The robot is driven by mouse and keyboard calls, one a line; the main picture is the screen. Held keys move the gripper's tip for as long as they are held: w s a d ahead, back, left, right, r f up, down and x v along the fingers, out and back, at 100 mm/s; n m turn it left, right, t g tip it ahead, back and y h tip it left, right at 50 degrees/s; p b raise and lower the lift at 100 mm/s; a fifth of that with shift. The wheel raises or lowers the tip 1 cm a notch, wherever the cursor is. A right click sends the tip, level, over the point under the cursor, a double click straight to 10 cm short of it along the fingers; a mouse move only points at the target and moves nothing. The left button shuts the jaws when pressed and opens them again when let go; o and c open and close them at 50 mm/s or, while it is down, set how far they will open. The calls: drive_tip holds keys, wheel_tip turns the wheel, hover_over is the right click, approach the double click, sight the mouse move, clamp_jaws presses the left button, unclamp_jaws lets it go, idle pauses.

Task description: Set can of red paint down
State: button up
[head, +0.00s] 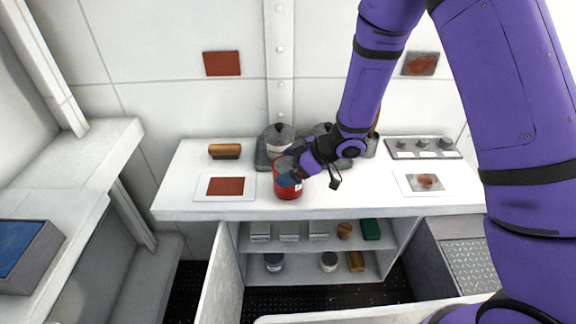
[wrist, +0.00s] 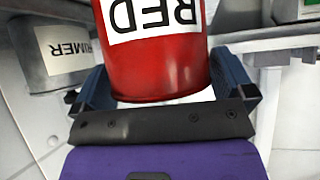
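The can of red paint (head: 288,193) is at the front of the white counter (head: 350,202), left of its middle. It looks upright in the head view, with a grey top and a white label. Whether its base touches the counter is hard to tell. My gripper (head: 287,179) reaches it from the upper right. In the wrist view the red can (wrist: 158,68) with its "RED" label fills the space between the blue fingers (wrist: 165,80), which are closed against its sides.
A board with a red patch (head: 226,187) lies left of the can, another board (head: 424,183) at right. A primer can (head: 279,138) stands behind, also in the wrist view (wrist: 60,50). A wooden block (head: 225,151) and a knob panel (head: 423,148) flank it. Shelves below hold several items.

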drive_tip(key=shift+d+r, duration=0.15)
drive_tip(key=shift+r, duration=0.15)
drive_tip(key=v, duration=1.1)
drive_tip(key=shift+d+r, duration=0.2)
drive_tip(key=shift+d, duration=0.05)
